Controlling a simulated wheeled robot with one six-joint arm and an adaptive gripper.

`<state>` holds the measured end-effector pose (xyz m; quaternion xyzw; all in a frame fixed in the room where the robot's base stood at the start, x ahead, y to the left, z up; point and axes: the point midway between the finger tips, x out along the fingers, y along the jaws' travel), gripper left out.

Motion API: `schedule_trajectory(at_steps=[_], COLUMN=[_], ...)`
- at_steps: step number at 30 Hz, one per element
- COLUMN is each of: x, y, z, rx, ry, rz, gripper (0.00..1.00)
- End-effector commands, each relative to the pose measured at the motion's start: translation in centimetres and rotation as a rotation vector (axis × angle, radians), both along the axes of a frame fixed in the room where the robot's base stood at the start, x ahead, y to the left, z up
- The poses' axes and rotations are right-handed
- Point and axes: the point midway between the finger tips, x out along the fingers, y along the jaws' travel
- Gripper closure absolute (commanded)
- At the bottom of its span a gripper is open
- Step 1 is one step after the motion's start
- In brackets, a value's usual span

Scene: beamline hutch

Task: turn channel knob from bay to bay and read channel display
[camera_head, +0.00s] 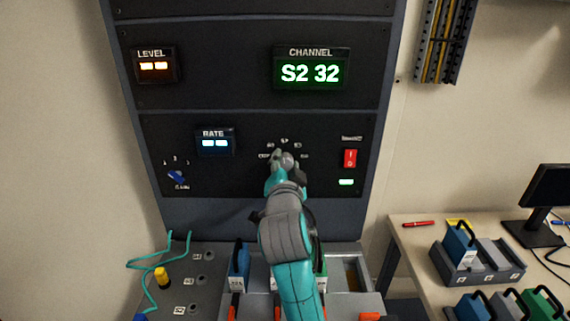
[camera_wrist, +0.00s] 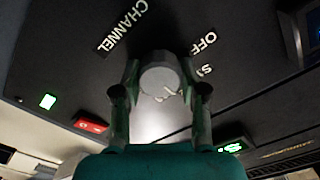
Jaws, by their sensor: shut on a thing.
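The channel display (camera_head: 311,73) on the upper dark panel shows "S2 32" in green. My gripper (camera_head: 287,161) reaches up to the lower panel, in front of the ring of small position labels below the display. In the wrist view my gripper (camera_wrist: 159,78) has one finger on each side of a round grey knob (camera_wrist: 160,80) and is shut on it. "CHANNEL" and "OFF" are printed beside this knob. The fingers and arm hide most of the knob and some labels in the head view, and I cannot read the pointer's position.
The level display (camera_head: 154,66), rate display (camera_head: 215,142), blue knob (camera_head: 177,177) and red switch (camera_head: 350,158) are on the same rack. Below it is a grey console (camera_head: 190,300) with a teal cable and handled modules. A desk with a tray and monitor (camera_head: 548,190) stands right.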

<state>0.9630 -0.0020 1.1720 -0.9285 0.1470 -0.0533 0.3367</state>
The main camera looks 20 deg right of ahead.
Motion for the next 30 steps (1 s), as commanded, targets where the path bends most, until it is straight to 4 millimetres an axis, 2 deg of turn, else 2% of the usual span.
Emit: schedule_trajectory(at_steps=[7,21,22,24,25,30], x=[-0.01,0.00,0.00,0.00,0.00,0.00], y=[-0.04,-0.04,-0.04,-0.04,-0.04,-0.03], z=[-0.03,-0.05,-0.05,-0.05,-0.05,-0.04], rx=[0.071,0.086,0.086,0.086,0.086,0.086], ry=[-0.023,-0.027,-0.027,-0.027,-0.027,-0.027], rz=[0.000,-0.001,-0.001,-0.001,-0.001,-0.001], gripper=[0.93,0.93,0.55,0.38,0.33,0.33])
